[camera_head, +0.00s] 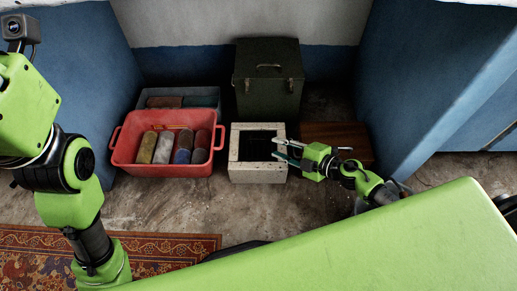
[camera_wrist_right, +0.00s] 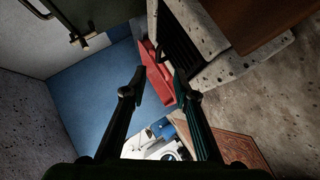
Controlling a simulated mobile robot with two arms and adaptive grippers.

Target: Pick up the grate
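The stone trough (camera_head: 241,175) is a pale square block on the floor with a dark opening. The grate (camera_wrist_right: 181,52) shows as dark parallel bars in the trough's opening in the right wrist view. In the head view the opening is too dark to make out the bars clearly. My right gripper (camera_head: 282,150) is at the right side of the opening, its fingers parted and pointing left over the trough. In the right wrist view the fingertips (camera_wrist_right: 160,87) are apart with nothing between them. The right finger overlaps the trough's edge there. My left arm is at the left; its gripper is out of view.
A red crate (camera_head: 166,117) with several rolled items stands left of the trough, a grey crate (camera_head: 150,97) behind it. A dark green metal box (camera_head: 268,80) stands behind the trough. A brown wooden box (camera_head: 345,137) is to the right. A patterned rug (camera_head: 165,246) lies in front.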

